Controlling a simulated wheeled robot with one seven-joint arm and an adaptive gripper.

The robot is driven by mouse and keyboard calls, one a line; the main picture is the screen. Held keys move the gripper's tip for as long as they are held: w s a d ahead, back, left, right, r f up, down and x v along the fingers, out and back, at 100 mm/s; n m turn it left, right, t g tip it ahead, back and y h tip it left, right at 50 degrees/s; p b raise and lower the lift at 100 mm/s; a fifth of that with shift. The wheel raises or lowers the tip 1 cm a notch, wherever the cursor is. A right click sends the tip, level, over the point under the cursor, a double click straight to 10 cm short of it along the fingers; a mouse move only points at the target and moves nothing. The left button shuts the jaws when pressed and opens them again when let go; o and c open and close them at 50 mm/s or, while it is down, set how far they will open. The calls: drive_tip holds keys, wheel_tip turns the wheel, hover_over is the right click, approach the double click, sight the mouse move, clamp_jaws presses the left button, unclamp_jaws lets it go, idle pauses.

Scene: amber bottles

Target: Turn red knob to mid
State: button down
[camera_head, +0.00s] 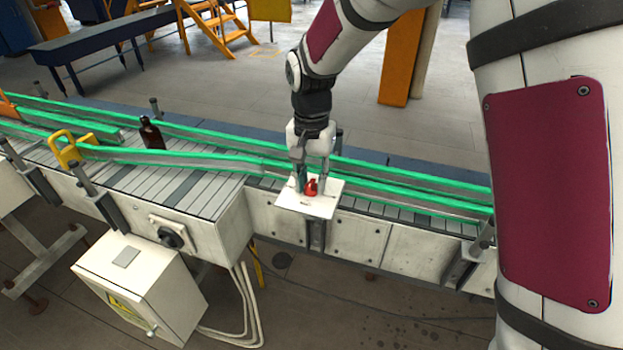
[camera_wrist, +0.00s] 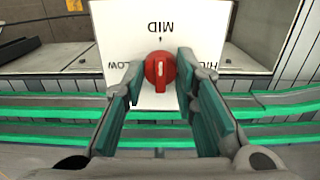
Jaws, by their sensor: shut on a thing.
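The red knob (camera_head: 311,187) sits on a white panel (camera_head: 325,206) at the front side of the conveyor. In the wrist view the red knob (camera_wrist: 160,69) is centred, with its white mark upright and in line with the tick below the word MID. The white panel (camera_wrist: 112,25) there shows MID at the top, with LOW to the left and a partly hidden HIGH to the right, all upside down. My gripper (camera_head: 312,176) reaches down from above. In the wrist view my gripper (camera_wrist: 160,78) has one finger on each side of the knob and is shut on it.
Green guide rails (camera_head: 215,160) run along the conveyor close behind the panel. A dark amber bottle (camera_head: 151,133) stands on the belt to the left. A yellow bracket (camera_head: 68,147) is farther left. A white control box (camera_head: 139,284) stands in front at the lower left.

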sight(311, 183)
drive_tip(key=shift+a, duration=0.1)
drive_tip(key=c, duration=1.3)
unclamp_jaws()
drive_tip(key=shift+r, duration=0.15)
wheel_tip(311, 183, up, 12)
drive_tip(key=shift+f, duration=0.1)
